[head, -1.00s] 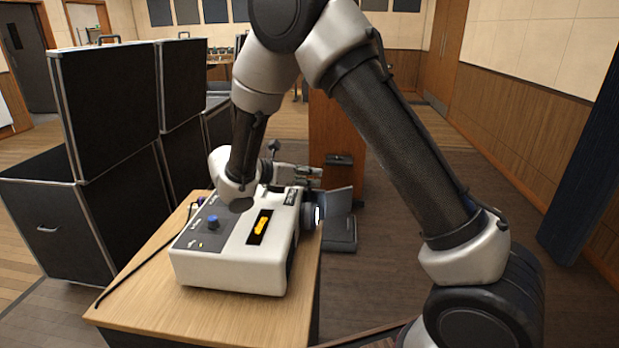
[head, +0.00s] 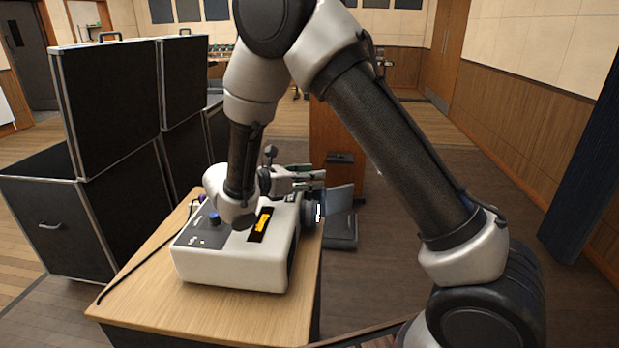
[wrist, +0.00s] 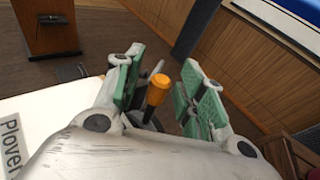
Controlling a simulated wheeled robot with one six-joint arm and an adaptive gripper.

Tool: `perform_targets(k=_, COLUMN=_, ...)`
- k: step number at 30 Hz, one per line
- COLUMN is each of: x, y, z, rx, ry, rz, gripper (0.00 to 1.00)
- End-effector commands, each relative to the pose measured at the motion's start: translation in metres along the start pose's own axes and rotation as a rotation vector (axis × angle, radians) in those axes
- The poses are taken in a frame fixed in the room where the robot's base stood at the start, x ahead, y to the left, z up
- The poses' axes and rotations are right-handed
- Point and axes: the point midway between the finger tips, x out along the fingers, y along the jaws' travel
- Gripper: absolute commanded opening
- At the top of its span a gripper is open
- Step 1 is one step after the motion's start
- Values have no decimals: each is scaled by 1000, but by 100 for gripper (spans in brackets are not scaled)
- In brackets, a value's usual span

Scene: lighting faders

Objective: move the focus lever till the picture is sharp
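The white projector (head: 225,270) stands on a wooden table, with a blue knob (head: 214,219) and a yellow-marked dark panel on top. In the wrist view, a lever with an orange grip (wrist: 157,89), seemingly the focus lever, stands up between the green-padded fingers of my gripper (wrist: 163,84). The fingers are open, with a visible gap on each side of the lever. In the head view my gripper (head: 312,180) is above the projector's lens end, and the lever cannot be made out there. No projected picture can be made out clearly.
The wooden table (head: 245,317) has bare room in front of the projector. A dark cable runs along its left side. Black flight cases (head: 105,110) are stacked at the left. A wooden lectern (head: 336,130) stands beyond the lens. A pale panel with a blue edge (wrist: 290,18) shows in the wrist view.

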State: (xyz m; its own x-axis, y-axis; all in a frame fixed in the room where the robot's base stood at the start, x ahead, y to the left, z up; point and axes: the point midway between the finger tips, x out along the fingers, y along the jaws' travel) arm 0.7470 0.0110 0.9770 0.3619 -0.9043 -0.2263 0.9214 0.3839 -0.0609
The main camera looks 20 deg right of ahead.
Motion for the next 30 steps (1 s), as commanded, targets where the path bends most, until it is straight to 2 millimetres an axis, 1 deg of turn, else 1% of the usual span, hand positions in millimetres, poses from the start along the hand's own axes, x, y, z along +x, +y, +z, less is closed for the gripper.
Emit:
perform_targets(k=5, x=-2, y=0, z=0, rx=0, ry=0, rz=1, gripper=39)
perform_targets(k=8, x=-11, y=1, z=0, rx=1, ry=-1, rz=2, gripper=39)
perform_targets(k=11, x=-29, y=1, z=0, rx=1, ry=0, rz=4, gripper=39)
perform_targets(k=18, x=-83, y=1, z=0, rx=1, ry=1, rz=4, gripper=39)
perform_targets(k=21, x=-101, y=0, z=0, rx=0, ry=0, rz=3, gripper=39)
perform_targets(k=25, x=-115, y=0, z=0, rx=1, ry=0, rz=1, gripper=39)
perform_targets(k=30, x=-121, y=0, z=0, rx=0, ry=0, rz=0, gripper=39)
